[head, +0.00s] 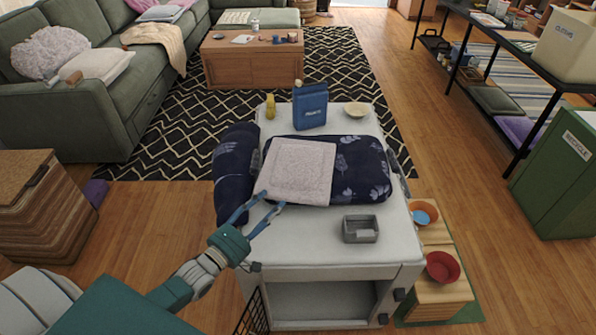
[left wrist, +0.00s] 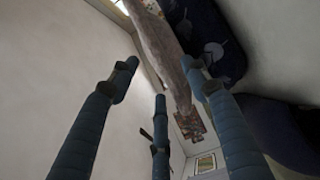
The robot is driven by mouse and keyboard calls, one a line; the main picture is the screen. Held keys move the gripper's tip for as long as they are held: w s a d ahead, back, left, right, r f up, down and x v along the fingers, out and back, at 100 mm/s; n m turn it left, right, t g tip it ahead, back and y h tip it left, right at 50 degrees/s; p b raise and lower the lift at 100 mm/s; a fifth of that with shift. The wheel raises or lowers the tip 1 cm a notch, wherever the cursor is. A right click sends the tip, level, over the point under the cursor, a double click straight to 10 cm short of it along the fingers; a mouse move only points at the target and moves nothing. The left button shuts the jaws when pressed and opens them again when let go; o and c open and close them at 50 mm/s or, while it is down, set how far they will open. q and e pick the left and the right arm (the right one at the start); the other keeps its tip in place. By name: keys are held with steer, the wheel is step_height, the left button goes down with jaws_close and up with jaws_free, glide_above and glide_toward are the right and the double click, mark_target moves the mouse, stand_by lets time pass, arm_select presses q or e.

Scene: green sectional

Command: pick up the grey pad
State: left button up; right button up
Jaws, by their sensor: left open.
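The grey pad (head: 299,171), a pale square, lies on a dark navy patterned cushion (head: 362,172) on a white table (head: 300,243), with its near left corner hanging toward the cushion's edge. My left gripper (head: 272,199) is open at the pad's near left edge. In the left wrist view the left gripper (left wrist: 160,66) has its blue fingers spread. The pad's edge (left wrist: 163,48) shows between the fingertips, close to the right finger. I cannot tell whether any finger touches it. My right gripper is out of view.
A second navy cushion (head: 236,160) lies at the table's left side. A grey tray (head: 360,229) is near the front, and a blue box (head: 310,106), yellow bottle (head: 271,106) and cream bowl (head: 356,110) stand at the back. The table's front left is clear.

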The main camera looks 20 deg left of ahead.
mark_target(276, 199)
arm_select(q)
steer(key=w+b, duration=0.1)
steer(key=w, duration=0.2)
steer(key=w+b, duration=0.1)
steer(key=shift+w+d+f+b, duration=0.1)
steer(key=shift+w+d+b, duration=0.15)
steer(key=shift+w+b, duration=0.05)
steer(key=shift+w, duration=0.25)
steer(key=c, duration=0.9)
